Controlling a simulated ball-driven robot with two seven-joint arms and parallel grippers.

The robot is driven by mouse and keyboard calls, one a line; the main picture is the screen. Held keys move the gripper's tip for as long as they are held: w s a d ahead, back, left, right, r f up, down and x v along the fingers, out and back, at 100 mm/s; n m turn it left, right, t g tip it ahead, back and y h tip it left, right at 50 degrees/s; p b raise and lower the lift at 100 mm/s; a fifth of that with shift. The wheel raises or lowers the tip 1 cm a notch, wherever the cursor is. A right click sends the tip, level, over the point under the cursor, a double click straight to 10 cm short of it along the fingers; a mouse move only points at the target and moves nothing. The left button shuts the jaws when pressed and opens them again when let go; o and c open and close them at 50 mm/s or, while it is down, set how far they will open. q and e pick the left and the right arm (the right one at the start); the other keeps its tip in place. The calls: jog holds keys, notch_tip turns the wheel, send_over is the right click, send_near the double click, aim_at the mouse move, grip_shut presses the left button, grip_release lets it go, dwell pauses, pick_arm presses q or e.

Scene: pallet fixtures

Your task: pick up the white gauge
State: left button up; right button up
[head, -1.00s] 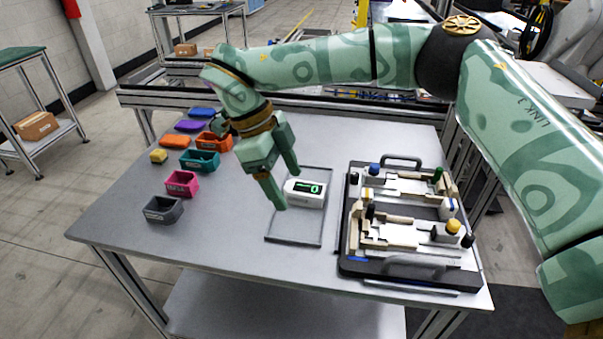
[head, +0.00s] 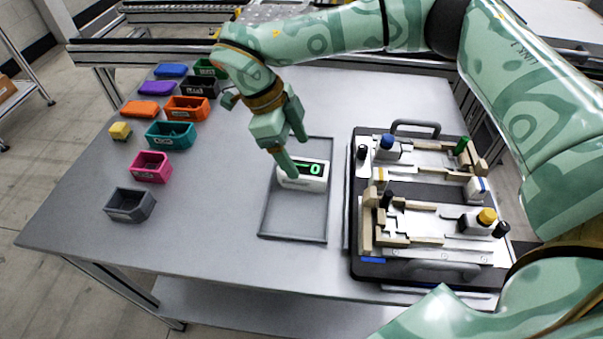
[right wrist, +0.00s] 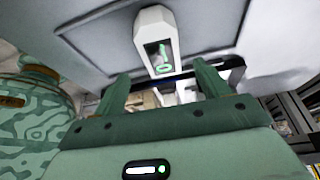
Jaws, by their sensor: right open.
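The white gauge (head: 314,183) is a small white block with a lit green display. My right gripper (head: 296,156) is open and empty, with one finger overlapping the gauge's left end in the head view. In the right wrist view the gauge (right wrist: 146,25) lies beyond the open fingers (right wrist: 162,82), apart from them in that picture. Whether a finger touches it I cannot tell. My left gripper is not in view.
A black pallet fixture (head: 372,270) with handles and several coloured-knob parts stands right of the tray. Several coloured bins, including a grey one (head: 130,205) and a teal one (head: 170,135), line the left side. The table (head: 210,225) is clear between bins and tray.

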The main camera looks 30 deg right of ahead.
aim_at(302, 167)
jog(key=shift+s+d+f, duration=0.15)
jog(key=shift+s+f, duration=0.05)
jog(key=shift+f, duration=0.4)
jog(key=shift+f+b, duration=0.3)
jog(key=shift+f, duration=0.1)
jog(key=x, duration=0.1)
jog(key=b+x, duration=0.1)
jog(key=x, duration=0.2)
jog(key=shift+w+f+b, duration=0.3)
jog(key=shift+f+b, duration=0.05)
jog(key=shift+b, duration=0.05)
jog(key=shift+r, duration=0.15)
jog(key=c, duration=1.2)
